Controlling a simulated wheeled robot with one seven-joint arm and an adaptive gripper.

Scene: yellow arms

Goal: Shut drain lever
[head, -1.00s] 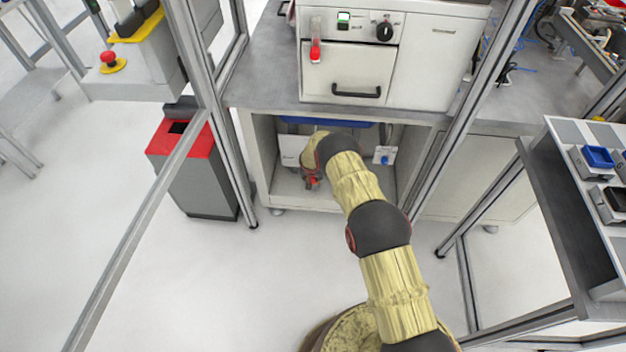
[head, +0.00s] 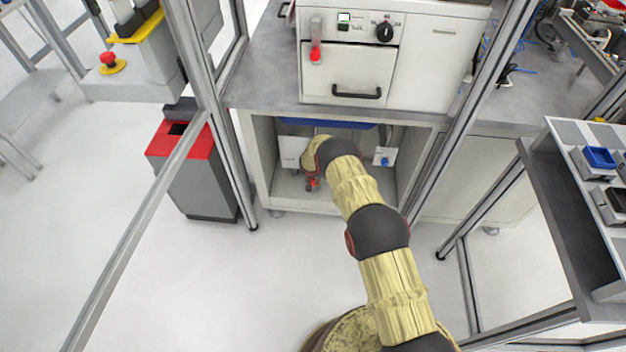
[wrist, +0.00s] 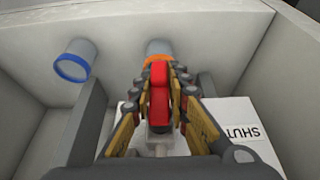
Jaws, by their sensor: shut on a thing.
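The drain lever is a red handle (wrist: 158,92) in the middle of the wrist view, in front of a pipe with an orange ring (wrist: 158,61). My gripper (wrist: 160,85) is shut on the red lever, with a finger on each side of it. A white label (wrist: 232,125) reading "SHUT" lies to the right, upside down in this view. In the head view my gripper (head: 312,182) is inside the open cabinet under the bench, at its left side. My arm and wrist hide part of the cabinet there.
A pipe end with a blue ring (wrist: 74,62) is left of the lever. The cabinet's side walls (head: 262,160) are close to my arm. A blue knob on a white plate (head: 384,158) is at the cabinet's right. A red-topped bin (head: 190,175) stands outside, left.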

